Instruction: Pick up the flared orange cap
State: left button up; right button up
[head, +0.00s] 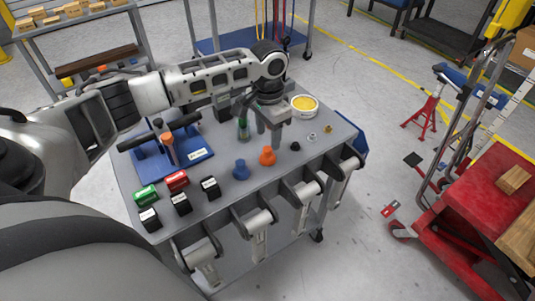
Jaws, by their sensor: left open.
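The flared orange cap (267,156) stands on the grey cart top, right of a similar blue cap (241,170). My left gripper (269,139) reaches in from the left and points down, just behind the orange cap in the picture. Its fingers are open and nothing shows between them. I cannot tell whether a finger touches the cap. My right gripper is not in view.
A white bowl with yellow contents (304,104) is at the back right. A blue fixture (172,160) and several small boxes (177,181) are at left. A small black knob (295,146) is right of the orange cap.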

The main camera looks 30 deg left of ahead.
aim_at(267, 148)
pick_arm(q)
notch_tip(267, 148, down, 6)
jog(key=shift+s+r, duration=0.15)
dwell(0.3)
grip_shut()
jog(key=shift+r, duration=0.1)
